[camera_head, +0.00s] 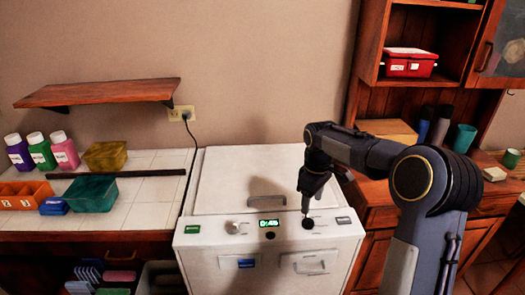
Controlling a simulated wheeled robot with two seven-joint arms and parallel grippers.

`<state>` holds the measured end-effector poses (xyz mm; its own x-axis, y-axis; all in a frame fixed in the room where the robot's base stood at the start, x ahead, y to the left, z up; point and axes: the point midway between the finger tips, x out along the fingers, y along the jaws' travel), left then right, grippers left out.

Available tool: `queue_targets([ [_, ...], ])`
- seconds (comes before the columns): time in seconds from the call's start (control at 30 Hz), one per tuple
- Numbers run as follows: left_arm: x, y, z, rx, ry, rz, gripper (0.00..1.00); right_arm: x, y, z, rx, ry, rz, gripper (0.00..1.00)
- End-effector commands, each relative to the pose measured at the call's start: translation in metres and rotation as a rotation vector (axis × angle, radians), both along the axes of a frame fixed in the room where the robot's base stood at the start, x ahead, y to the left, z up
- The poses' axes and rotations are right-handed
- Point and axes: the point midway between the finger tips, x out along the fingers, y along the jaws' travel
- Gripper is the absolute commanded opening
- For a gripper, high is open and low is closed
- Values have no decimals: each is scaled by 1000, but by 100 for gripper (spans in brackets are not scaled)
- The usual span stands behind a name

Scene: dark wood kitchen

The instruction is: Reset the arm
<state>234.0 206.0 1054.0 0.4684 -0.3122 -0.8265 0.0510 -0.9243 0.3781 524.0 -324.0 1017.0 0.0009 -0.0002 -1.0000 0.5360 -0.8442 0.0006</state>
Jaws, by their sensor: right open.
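My right arm comes in from the right and bends over a white appliance (235,180) with a lid, knob and lit display. My right gripper (305,205) points down over the appliance's front control panel, just above a dark round button (308,223). It is open and I see nothing held in it. I cannot tell whether the fingertips touch the panel. My left arm and gripper are not in view.
A tiled counter (145,190) on the left holds several bottles, an orange bin (25,194), a green container (91,194) and a yellow one (105,155). A wooden shelf (100,93) hangs above. Right, a wooden cabinet holds a red box (409,67) and cups.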

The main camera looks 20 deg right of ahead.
Motion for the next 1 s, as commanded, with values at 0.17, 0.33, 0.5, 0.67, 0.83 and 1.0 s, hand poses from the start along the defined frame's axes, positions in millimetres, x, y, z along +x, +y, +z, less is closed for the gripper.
queue_targets([
  [0.17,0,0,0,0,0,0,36,-11,2,11,13,-21,-26,55],
  [0.33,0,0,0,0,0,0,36,-66,18,50,84,-110,-146,55],
  [0.5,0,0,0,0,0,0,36,-146,46,75,202,-214,-323,55],
  [0.67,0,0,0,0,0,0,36,-217,76,72,327,-292,-487,55],
  [0.83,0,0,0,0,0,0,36,-267,104,53,437,-340,-623,55],
  [1.0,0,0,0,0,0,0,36,-287,117,39,490,-356,-686,55],
])
